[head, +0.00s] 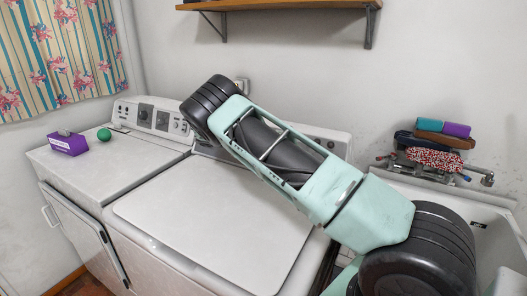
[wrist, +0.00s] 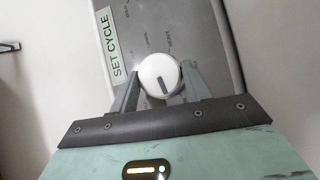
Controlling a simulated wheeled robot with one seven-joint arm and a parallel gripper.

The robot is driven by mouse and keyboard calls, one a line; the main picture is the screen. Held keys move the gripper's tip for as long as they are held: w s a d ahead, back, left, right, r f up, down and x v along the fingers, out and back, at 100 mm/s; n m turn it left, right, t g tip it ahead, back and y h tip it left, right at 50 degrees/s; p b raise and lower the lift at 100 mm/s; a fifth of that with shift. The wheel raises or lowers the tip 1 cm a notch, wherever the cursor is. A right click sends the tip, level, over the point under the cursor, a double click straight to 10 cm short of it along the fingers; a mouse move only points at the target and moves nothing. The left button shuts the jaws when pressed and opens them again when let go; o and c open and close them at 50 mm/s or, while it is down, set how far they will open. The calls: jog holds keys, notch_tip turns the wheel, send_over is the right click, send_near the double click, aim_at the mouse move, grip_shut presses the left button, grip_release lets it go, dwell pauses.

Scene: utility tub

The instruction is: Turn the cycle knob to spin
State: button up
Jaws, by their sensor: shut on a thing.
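The cycle knob (wrist: 158,72) is round and white with a dark pointer mark, on a grey control panel (wrist: 205,45) beside a "SET CYCLE" label (wrist: 119,47). Small words ring the knob; I cannot read which one is the spin setting. My gripper (wrist: 160,80) is shut on the knob, one finger on each side of it. In the head view my arm crosses in front of the washer's rear panel (head: 327,138) and hides the knob and my fingers. The washer (head: 215,220) has its white lid down.
A second machine with its own dials (head: 150,115) stands at left, with a purple box (head: 68,145) and a green ball (head: 104,134) on top. At right is a tub (head: 500,235) with a tap (head: 485,178) and rolled cloths (head: 430,138). A wooden shelf (head: 280,5) hangs above.

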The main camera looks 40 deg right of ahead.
jog(key=shift+a+f+n+t+h+b, duration=0.1)
jog(key=shift+n+t+h+b, duration=0.15)
jog(key=shift+n+h, duration=0.6)
jog(key=shift+f+n+t+h+b, duration=0.15)
jog(key=shift+n+h+b, duration=0.2)
jog(key=shift+n, duration=0.9)
jog(key=o, duration=1)
jog(key=b+v, duration=0.4)
jog(key=v, duration=1.3)
jog(key=shift+a, duration=0.25)
